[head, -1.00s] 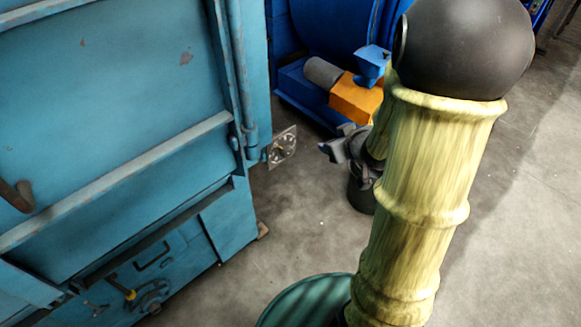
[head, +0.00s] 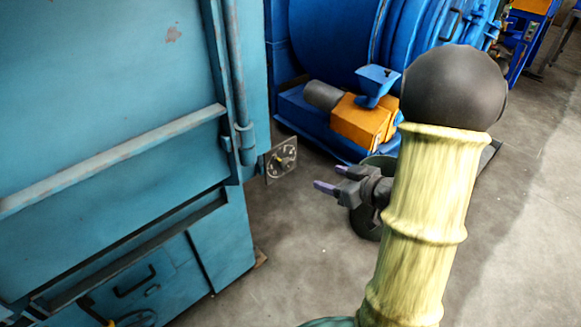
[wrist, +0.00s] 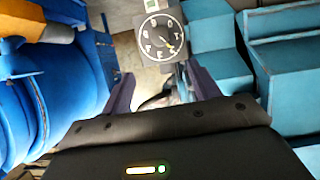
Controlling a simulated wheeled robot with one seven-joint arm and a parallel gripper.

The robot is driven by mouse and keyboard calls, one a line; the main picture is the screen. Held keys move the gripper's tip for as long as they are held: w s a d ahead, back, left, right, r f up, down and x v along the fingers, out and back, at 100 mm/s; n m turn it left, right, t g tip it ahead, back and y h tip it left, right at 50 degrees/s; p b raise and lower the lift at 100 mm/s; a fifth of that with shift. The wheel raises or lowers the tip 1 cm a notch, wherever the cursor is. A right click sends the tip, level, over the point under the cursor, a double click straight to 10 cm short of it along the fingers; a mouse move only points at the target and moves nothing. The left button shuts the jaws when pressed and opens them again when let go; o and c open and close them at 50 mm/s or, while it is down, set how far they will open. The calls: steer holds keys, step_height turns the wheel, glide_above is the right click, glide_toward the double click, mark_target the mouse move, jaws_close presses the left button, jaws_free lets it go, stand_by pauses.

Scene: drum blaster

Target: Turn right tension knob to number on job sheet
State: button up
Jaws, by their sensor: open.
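A square dark dial plate with pale marks in a ring and a small yellowish pointer, the tension knob (head: 281,159), sticks out from the right edge of the blue-green cabinet. It also shows at the top of the wrist view (wrist: 160,37), where its marks are too small to read surely. My gripper (head: 333,179) is open and empty, to the right of the dial and a little lower in the head view, pointing left and apart from it. In the wrist view the two purple fingers (wrist: 160,80) stand below the dial. I cannot make out a job sheet.
The blue-green cabinet (head: 110,90) fills the left side. A blue drum machine (head: 330,45) with an orange block (head: 362,122) stands behind. A dark green bin (head: 366,222) stands on the floor behind my gripper. Grey floor (head: 300,255) is clear in front.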

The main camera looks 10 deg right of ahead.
mark_target(289, 165)
steer(key=b+x, duration=0.3)
steer(key=x, duration=1.4)
steer(key=shift+f+b, duration=0.15)
steer(key=shift+b, duration=0.2)
steer(key=c, duration=1)
